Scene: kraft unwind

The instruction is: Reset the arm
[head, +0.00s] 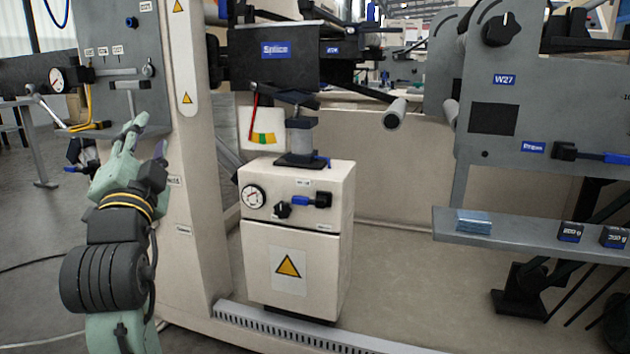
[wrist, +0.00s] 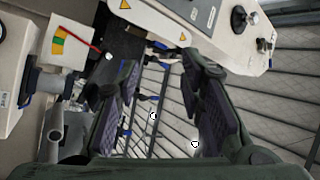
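My gripper (head: 140,132) is at the left of the head view, at the end of my green and black arm, in front of a grey panel. In the wrist view my gripper (wrist: 166,105) shows its two dark padded fingers wide apart. Nothing is between the pads; the floor and machine parts show through the gap. The gripper appears apart from the panel, though the exact distance cannot be told.
A cream machine column (head: 190,190) stands just right of my arm. A cream cabinet (head: 297,240) with a gauge and blue-handled valve stands further right. A grey shelf (head: 500,236) carries a blue stack and dark blocks. A gauge (head: 58,80) is on the left.

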